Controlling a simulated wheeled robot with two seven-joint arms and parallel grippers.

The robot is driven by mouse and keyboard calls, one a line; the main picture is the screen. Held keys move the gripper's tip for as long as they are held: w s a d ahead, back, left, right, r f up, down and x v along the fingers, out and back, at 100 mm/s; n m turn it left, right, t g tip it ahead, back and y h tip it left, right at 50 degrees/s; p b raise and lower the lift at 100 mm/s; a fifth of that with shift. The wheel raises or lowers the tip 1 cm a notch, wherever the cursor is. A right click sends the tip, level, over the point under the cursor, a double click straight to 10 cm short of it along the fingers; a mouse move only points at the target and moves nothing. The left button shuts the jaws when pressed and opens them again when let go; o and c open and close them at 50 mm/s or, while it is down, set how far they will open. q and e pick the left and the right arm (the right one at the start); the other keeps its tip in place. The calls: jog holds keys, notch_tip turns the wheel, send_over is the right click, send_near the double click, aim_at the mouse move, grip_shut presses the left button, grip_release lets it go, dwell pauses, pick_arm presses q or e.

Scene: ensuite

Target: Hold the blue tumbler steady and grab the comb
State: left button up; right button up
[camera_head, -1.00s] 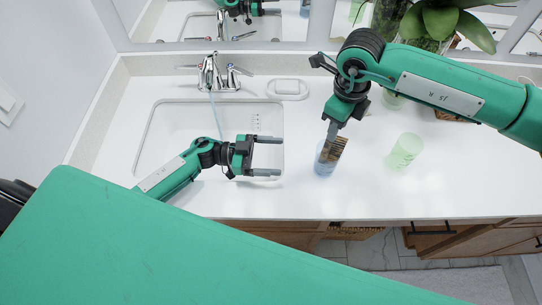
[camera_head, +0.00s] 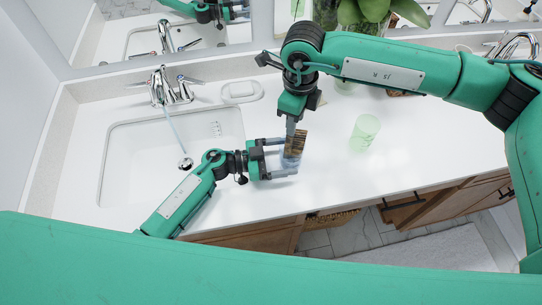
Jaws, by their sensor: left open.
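The blue tumbler (camera_head: 290,161) stands on the white counter near its front edge. The brown comb (camera_head: 298,141) stands in it and sticks out of the top. My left gripper (camera_head: 287,157) comes in from the left. It is open, with one finger on the far side of the tumbler and one on the near side; contact is not clear. My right gripper (camera_head: 291,128) points down from above with its fingertips at the comb's upper end. Its fingers overlap in this view, so whether they have closed on the comb is unclear.
A translucent green tumbler (camera_head: 365,132) stands to the right on the counter (camera_head: 400,160). The sink (camera_head: 130,160) with its faucet (camera_head: 165,90) lies to the left. A soap dish (camera_head: 242,92) is behind.

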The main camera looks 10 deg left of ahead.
pick_arm(q)
jog(key=shift+d, duration=0.2)
jog(key=c, duration=1.2)
jog(key=shift+o, duration=0.2)
pick_arm(e)
jog(key=shift+s+r, duration=0.1)
